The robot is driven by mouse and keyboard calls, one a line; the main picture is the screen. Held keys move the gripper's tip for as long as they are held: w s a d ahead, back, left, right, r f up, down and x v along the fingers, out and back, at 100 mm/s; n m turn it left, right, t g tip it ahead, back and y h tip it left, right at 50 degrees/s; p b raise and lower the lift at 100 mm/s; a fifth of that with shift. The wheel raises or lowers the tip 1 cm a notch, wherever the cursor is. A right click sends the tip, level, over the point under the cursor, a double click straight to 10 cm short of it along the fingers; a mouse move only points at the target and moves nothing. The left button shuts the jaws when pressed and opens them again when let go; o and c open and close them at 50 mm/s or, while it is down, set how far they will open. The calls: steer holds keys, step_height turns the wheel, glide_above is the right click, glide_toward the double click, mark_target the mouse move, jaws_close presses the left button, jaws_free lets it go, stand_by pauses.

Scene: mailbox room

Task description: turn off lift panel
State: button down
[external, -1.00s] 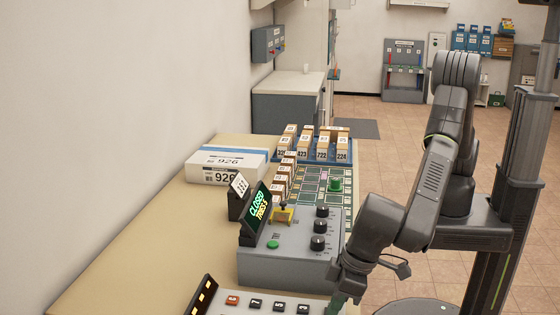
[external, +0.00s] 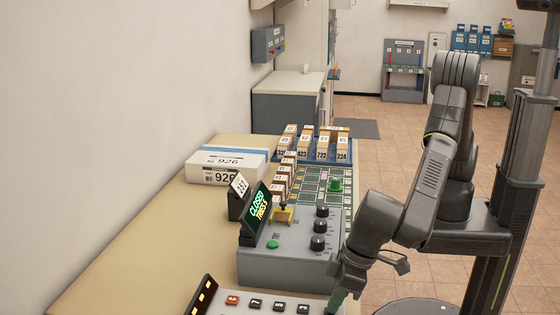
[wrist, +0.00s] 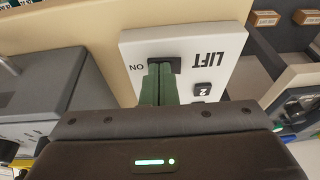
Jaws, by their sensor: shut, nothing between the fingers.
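The lift panel (wrist: 225,62) is a pale box marked LIFT in the wrist view, with a dark switch slot next to the word ON and a dark button marked 2. In the external view the panel (external: 262,301) shows at the bottom edge, with a row of small buttons and a dark display at its left. My gripper (wrist: 158,72) has green fingertips, shut with nothing between them. The tips are at the switch slot and cover part of it; I cannot tell whether they touch the switch. In the external view my gripper (external: 336,300) is over the panel's right end.
A grey control box (external: 285,255) with knobs, a yellow-guarded lever and a CLOSED display (external: 258,207) stands just beyond the panel. A white parcel (external: 226,167) and several small boxes (external: 322,148) are farther along the counter. The counter's left side (external: 150,240) is bare.

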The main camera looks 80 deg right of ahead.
steer(key=shift+r, duration=0.15)
steer(key=shift+r, duration=0.3)
steer(key=w+v, duration=0.1)
steer(key=v, duration=1.2)
steer(key=shift+d, duration=0.25)
steer(key=shift+r, duration=0.15)
steer(key=shift+w+a+r+b, duration=0.1)
steer(key=shift+a+r+b, duration=0.15)
steer(key=shift+a, duration=0.5)
steer(key=shift+f, duration=0.15)
steer(key=x, duration=0.4)
steer(key=p+x, duration=0.1)
steer(key=x, duration=0.3)
steer(key=p+x, duration=0.1)
steer(key=x, duration=0.3)
steer(key=shift+s+a+f, duration=0.15)
steer(key=shift+s+f, duration=0.15)
steer(key=shift+a+f+p, duration=0.1)
steer(key=shift+f+p, duration=0.2)
steer(key=shift+f, duration=0.45)
